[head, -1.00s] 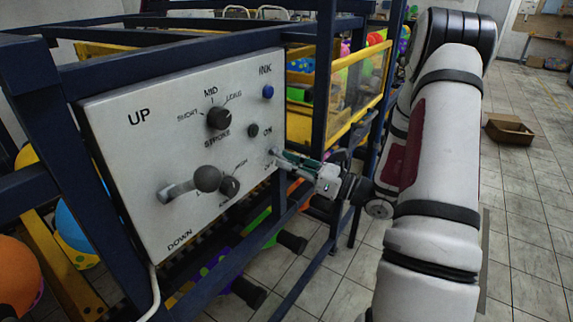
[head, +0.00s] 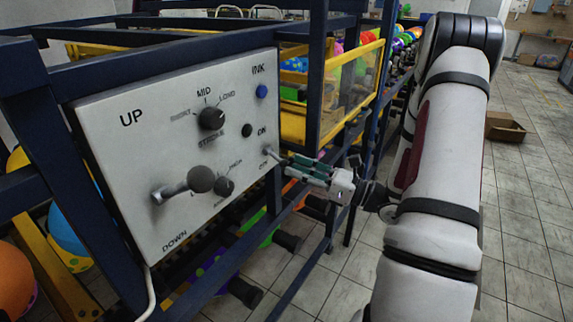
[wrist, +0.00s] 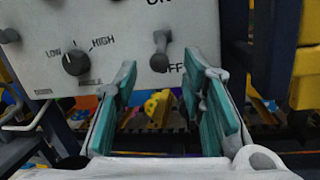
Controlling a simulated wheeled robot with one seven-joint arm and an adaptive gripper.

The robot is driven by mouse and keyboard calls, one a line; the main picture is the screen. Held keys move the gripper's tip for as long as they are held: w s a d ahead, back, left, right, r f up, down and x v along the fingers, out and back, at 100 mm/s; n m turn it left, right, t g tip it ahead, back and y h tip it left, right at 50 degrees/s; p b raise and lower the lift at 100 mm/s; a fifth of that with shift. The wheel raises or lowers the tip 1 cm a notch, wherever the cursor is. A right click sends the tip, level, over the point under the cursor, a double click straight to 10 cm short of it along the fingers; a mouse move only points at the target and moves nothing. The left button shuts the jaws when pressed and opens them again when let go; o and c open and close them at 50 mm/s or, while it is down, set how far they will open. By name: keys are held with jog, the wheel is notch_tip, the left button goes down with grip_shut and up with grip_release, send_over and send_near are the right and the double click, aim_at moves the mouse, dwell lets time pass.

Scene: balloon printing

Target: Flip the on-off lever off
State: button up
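The on-off lever (wrist: 160,50) is a small grey lever on the white control panel (wrist: 110,25), between the ON and OFF labels. In the wrist view its wide end hangs down beside the OFF label. In the head view the lever (head: 268,152) sits at the panel's right edge, just left of my fingertips. My gripper (wrist: 165,75) is open and empty, its green-padded fingers spread to either side below the lever. In the head view my gripper (head: 290,160) is close to the panel's right edge. I see no clear contact with the lever.
The panel also carries a large up-down lever (head: 200,180), a stroke knob (head: 212,118), a low-high knob (head: 224,187) and a blue ink button (head: 262,91). A dark blue frame post (head: 318,80) stands just behind my gripper. Open floor lies to the right.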

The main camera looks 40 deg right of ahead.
jog(key=v, duration=0.7)
jog(key=shift+s, duration=0.25)
jog(key=shift+d, duration=0.1)
jog(key=s+a+r+n+g, duration=0.3)
jog(key=a+n+g, duration=0.55)
jog(key=a, duration=0.35)
jog(key=s+a+r+n+g, duration=0.2)
jog(key=a+r+n+g, duration=0.2)
jog(key=a+n+g, duration=0.55)
jog(key=s+a+r+n+t+h, duration=0.2)
jog(key=s+r+n+t+h, duration=0.4)
jog(key=n, duration=0.8)
jog(key=shift+s+a+r+h, duration=0.25)
jog(key=shift+r+h, duration=0.75)
jog(key=shift+h, duration=0.9)
